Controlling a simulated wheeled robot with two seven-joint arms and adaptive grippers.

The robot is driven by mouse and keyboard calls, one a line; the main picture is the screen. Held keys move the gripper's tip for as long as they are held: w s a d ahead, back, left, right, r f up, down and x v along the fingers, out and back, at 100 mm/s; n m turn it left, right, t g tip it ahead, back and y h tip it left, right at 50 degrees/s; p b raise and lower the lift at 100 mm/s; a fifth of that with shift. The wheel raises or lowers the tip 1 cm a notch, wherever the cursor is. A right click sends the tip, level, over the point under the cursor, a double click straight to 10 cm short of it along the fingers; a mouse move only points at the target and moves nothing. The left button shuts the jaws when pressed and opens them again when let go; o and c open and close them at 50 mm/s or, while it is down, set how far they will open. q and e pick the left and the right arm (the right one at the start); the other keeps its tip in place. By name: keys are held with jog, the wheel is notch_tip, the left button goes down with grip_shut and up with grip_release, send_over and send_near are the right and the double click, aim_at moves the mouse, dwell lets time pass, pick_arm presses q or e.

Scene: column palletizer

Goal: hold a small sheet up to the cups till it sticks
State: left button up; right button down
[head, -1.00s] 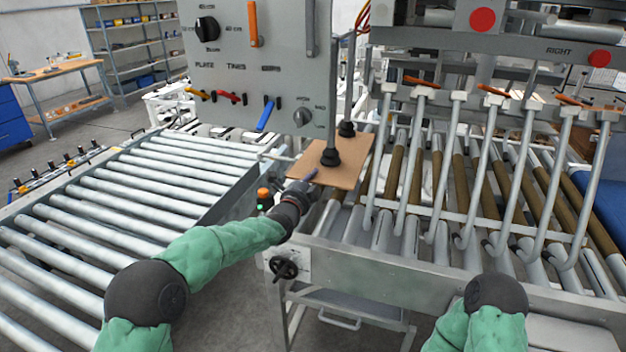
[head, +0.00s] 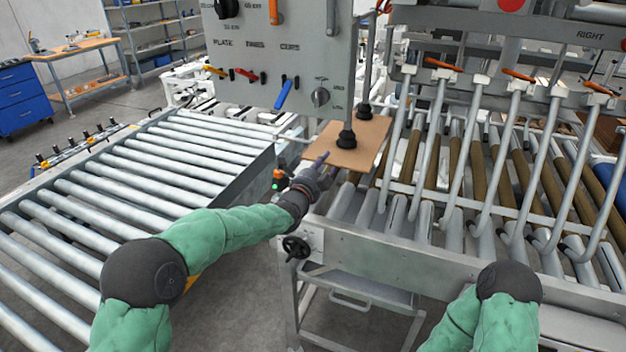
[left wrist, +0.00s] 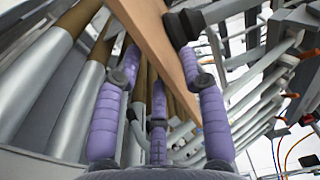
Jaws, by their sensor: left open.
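The small brown sheet (head: 350,148) is up against the undersides of two black suction cups (head: 347,138), above the rollers at the near left end of the right conveyor. My left gripper (head: 318,165) is just below and beside the sheet's near left corner, open. In the left wrist view the purple fingers (left wrist: 155,100) are spread apart, and the sheet (left wrist: 150,35) passes above and between them without being gripped. A black cup (left wrist: 183,25) shows at the sheet's edge. Whether a finger touches the sheet I cannot tell. My right gripper is out of view.
A control panel (head: 290,60) with coloured levers stands behind the sheet. A roller conveyor (head: 150,180) lies to the left. Hooked grey bars (head: 475,150) hang over the right conveyor. A handwheel (head: 296,247) sits on the near frame below my left gripper.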

pick_arm(q)
jog(key=b+v, duration=0.4)
jog(key=v, duration=1.4)
jog(key=shift+s+r, duration=0.2)
jog(key=shift+s, duration=0.25)
jog(key=shift+d, duration=0.1)
dwell(0.3)
jog(key=s+a+f+n+g+y, duration=0.1)
jog(key=s+f+n+g, duration=0.2)
jog(key=f, duration=0.8)
jog(key=f+n+g+y, duration=0.15)
jog(key=f+n, duration=0.35)
jog(key=f, duration=0.5)
jog(key=s+a+f+n+g, duration=0.1)
jog(key=s+f+n+g, duration=0.2)
jog(key=f, duration=0.8)
jog(key=s+f+n+g, duration=0.9)
jog(key=s+f+n, duration=0.4)
jog(key=s+f, duration=0.8)
jog(key=shift+s+d+f+n, duration=0.35)
jog(key=shift+s+d, duration=0.1)
jog(key=shift+s, duration=0.55)
